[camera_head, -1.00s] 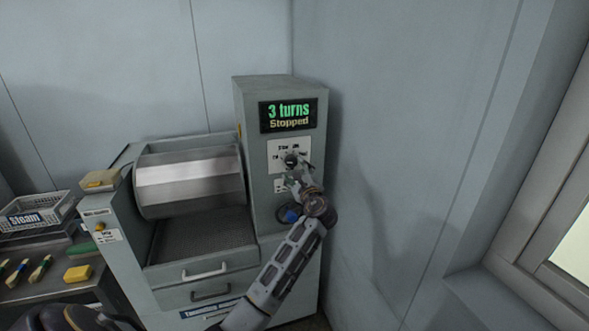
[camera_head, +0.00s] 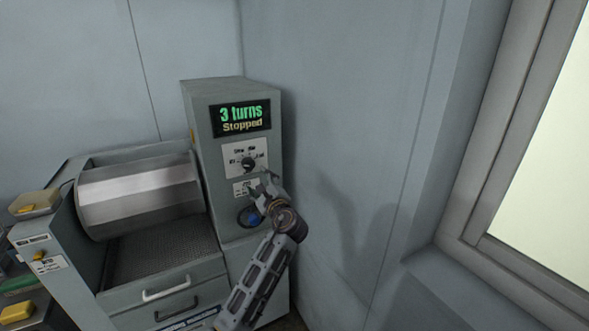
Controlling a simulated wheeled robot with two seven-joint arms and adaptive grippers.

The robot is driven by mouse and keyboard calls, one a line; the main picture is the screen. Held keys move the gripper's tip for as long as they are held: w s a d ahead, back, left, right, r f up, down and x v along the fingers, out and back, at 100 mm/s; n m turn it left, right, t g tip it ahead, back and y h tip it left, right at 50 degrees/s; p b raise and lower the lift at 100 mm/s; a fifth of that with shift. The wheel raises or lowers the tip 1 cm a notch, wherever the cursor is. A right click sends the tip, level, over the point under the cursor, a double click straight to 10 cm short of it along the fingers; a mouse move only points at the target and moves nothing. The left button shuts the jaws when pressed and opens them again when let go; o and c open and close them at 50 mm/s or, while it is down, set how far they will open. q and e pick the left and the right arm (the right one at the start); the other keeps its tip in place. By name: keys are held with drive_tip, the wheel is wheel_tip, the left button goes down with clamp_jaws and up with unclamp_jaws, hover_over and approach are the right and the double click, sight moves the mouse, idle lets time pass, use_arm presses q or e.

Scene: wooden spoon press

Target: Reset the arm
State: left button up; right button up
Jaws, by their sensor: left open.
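My left gripper (camera_head: 265,188) is open and empty in front of the grey control tower. It is just below and right of the black rotary knob (camera_head: 248,163) on its white dial plate, and looks apart from it. The gripper partly covers a small lower label. My left arm (camera_head: 262,275) reaches up to it from the bottom of the picture. The display (camera_head: 240,118) at the top of the tower reads "3 turns" and "Stopped". My right gripper is not in view.
The metal drum (camera_head: 140,195) sits left of the tower, above a drawer with a white handle (camera_head: 180,289). A yellow sponge-like block in a tray (camera_head: 35,202) stands at far left. The wall and window frame (camera_head: 480,190) are at right, with free room between.

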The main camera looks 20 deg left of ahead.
use_arm(q)
drive_tip(key=shift+n, duration=0.3)
